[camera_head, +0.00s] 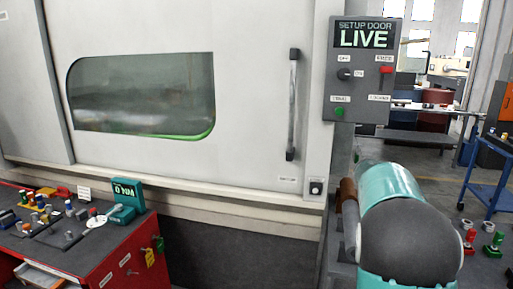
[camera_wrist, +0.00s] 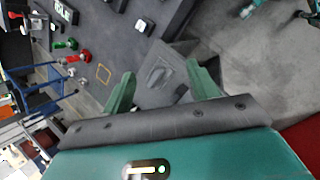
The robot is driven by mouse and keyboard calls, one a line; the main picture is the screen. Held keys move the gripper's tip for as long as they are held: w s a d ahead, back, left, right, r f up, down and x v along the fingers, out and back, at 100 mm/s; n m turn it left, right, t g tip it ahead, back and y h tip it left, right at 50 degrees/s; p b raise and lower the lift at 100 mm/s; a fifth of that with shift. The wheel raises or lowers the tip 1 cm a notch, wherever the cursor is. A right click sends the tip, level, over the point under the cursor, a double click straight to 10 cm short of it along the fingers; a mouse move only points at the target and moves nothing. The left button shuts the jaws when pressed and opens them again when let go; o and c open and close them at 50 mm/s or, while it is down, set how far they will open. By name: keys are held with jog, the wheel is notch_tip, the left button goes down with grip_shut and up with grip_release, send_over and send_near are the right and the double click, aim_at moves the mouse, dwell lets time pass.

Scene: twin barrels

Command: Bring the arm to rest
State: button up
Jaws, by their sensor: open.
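My gripper (camera_wrist: 160,70) shows in the wrist view with its two green fingers spread apart. Nothing is held between the fingers. A dark grey surface with a recessed shape lies beyond them; I cannot tell how far off it is. In the head view my teal and dark grey arm is at the lower right, in front of the machine's right end. My gripper cannot be made out there, as the arm's bulk hides what is behind it.
The machine has a closed-looking door with a window (camera_head: 145,95) and a vertical handle (camera_head: 293,105). A control panel (camera_head: 360,75) reads "SETUP DOOR LIVE". A red tool cabinet (camera_head: 95,255) stands lower left. A blue cart (camera_head: 488,185) and small red and green items (camera_head: 470,238) are at right.

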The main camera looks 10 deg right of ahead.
jog(key=s+a+r+m+t+y, duration=0.15)
jog(key=s+a, duration=0.25)
jog(key=a, duration=0.6)
jog(key=s+a+r+t+y, duration=0.1)
jog(key=s+a+r+t, duration=0.3)
jog(key=a, duration=0.5)
jog(key=s+a+r+m+t+y, duration=0.15)
jog(key=s+a, duration=0.35)
jog(key=a, duration=0.5)
jog(key=s+a+f+y, duration=0.1)
jog(key=s+a+f, duration=0.2)
jog(key=s+a, duration=0.3)
jog(key=shift+s+a+f+t, duration=0.35)
jog(key=shift+s+a+t, duration=0.05)
jog(key=shift+s, duration=0.1)
